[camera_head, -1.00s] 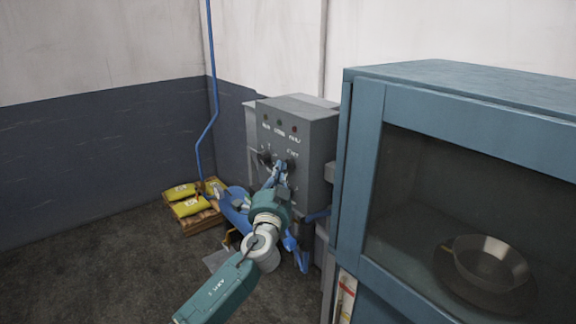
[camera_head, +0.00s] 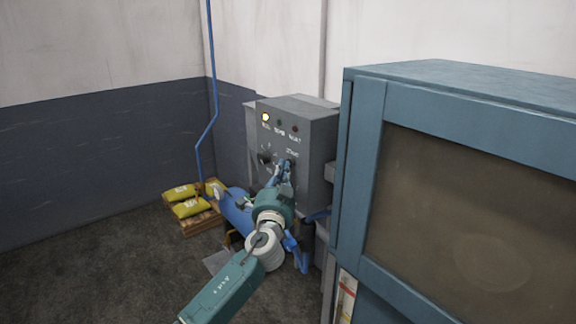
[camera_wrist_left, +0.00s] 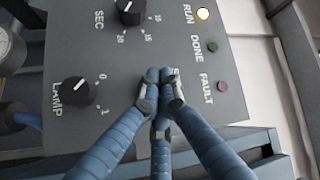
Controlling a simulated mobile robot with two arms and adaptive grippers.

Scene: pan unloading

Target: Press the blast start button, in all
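The grey control box (camera_head: 310,150) stands left of the blue blast cabinet (camera_head: 358,180). My right gripper is not in view.
The panel has a SEC dial (camera_wrist_left: 131,8) and a LAMP knob (camera_wrist_left: 78,92). The cabinet window (camera_head: 480,220) is brown and hazy. Yellow bags (camera_head: 190,207) lie on a pallet at the left. A blue pipe (camera_head: 212,80) runs down the wall. Floor at left is clear.

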